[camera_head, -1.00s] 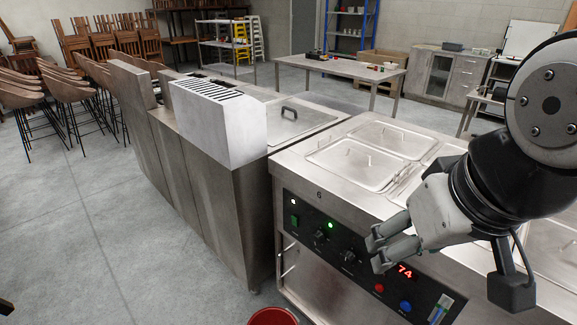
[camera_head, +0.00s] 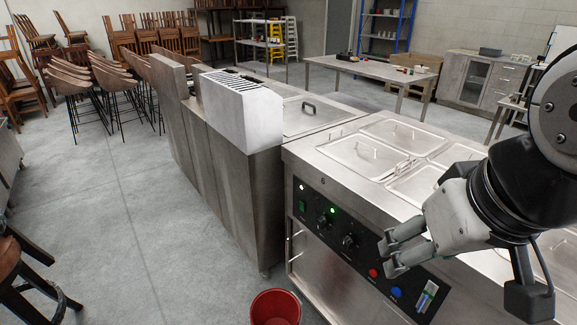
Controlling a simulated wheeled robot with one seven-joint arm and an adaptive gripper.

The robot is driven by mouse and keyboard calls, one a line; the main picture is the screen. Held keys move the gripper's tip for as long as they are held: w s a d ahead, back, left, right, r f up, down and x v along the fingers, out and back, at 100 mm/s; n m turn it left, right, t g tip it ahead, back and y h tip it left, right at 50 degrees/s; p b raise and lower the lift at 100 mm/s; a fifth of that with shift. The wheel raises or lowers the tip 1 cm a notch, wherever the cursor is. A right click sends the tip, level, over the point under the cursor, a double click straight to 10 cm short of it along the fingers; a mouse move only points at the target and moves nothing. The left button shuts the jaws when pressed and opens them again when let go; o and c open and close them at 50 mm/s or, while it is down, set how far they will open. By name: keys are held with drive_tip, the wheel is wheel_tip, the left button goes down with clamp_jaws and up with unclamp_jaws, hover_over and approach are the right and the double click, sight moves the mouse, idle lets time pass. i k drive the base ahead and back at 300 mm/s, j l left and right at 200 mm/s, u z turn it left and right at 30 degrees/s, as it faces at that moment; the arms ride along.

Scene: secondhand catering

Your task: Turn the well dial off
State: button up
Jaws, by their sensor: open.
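The steel bain-marie unit (camera_head: 340,276) has a black control panel on its front. Two black dials are on the panel: a left dial (camera_head: 325,218) below a lit green light (camera_head: 333,210), and a right dial (camera_head: 349,241). The labels are too small to read, so I cannot tell which is the well dial. My gripper (camera_head: 387,257) is open and empty, in front of the panel and to the right of the right dial in the picture. It hides part of the panel, including the red number display. I see no contact with either dial.
A green switch (camera_head: 302,206), a red button (camera_head: 373,273) and a blue button (camera_head: 396,292) are also on the panel. A red bucket (camera_head: 275,307) stands on the floor before the unit. A wooden stool (camera_head: 30,280) is at the left. The floor between is clear.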

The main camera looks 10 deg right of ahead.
sight(320, 221)
drive_tip(key=l+z, duration=0.15)
drive_tip(key=z, duration=0.45)
drive_tip(key=j+z, duration=0.15)
drive_tip(key=z, duration=0.3)
drive_tip(key=j+z, duration=0.15)
drive_tip(key=z, duration=0.3)
drive_tip(key=j+z, duration=0.1)
drive_tip(key=z, duration=0.35)
drive_tip(key=j+u, duration=0.15)
drive_tip(key=u, duration=0.3)
drive_tip(key=j+u, duration=0.2)
drive_tip(key=u, duration=0.25)
drive_tip(key=j+u, duration=0.2)
drive_tip(key=u, duration=0.25)
drive_tip(key=k, duration=0.05)
